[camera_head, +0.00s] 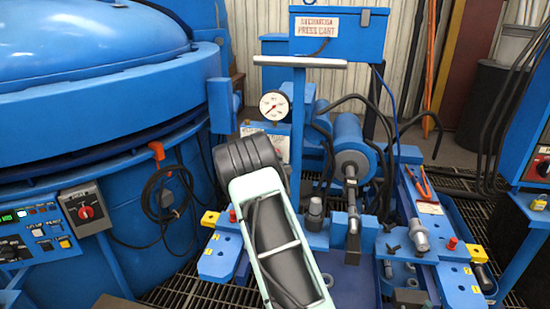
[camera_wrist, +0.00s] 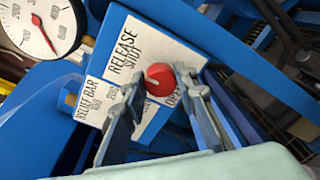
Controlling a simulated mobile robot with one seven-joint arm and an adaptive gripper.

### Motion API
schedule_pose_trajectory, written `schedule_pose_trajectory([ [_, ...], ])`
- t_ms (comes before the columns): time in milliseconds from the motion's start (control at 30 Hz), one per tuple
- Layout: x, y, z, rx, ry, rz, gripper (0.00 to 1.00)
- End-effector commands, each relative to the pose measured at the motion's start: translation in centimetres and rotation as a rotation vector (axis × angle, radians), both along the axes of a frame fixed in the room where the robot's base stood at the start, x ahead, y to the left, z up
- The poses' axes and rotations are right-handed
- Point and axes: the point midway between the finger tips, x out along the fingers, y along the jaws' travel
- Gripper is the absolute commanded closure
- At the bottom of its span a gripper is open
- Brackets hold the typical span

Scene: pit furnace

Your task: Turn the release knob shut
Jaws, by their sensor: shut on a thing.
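The red release knob (camera_wrist: 160,79) shows in the wrist view, in front of a white label plate (camera_wrist: 138,50) reading "RELEASE" and "SHUT", with "OPEN" partly covered. In the head view my pale green and black arm (camera_head: 262,225) reaches toward the press cart (camera_head: 335,135) and hides the knob and my fingertips. The knob's exact turn against the label is hard to read.
A pressure gauge (camera_head: 273,105) stands above the label plate, and it also shows in the wrist view (camera_wrist: 42,30). A blue cylinder (camera_head: 352,145) and black hoses lie right of my arm. A large blue furnace (camera_head: 95,120) fills the left.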

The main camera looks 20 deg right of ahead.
Motion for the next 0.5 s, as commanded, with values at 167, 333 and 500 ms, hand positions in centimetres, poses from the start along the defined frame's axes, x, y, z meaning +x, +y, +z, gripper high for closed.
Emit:
schedule_pose_trajectory([
  [167, -0.01, 0.14, -0.20, 0.003, 0.003, 0.001, 0.63],
  [333, 0.00, 0.08, -0.12, 0.001, 0.002, 0.001, 0.56],
  [500, -0.02, 0.06, -0.06, 0.001, 0.001, 0.000, 0.56],
])
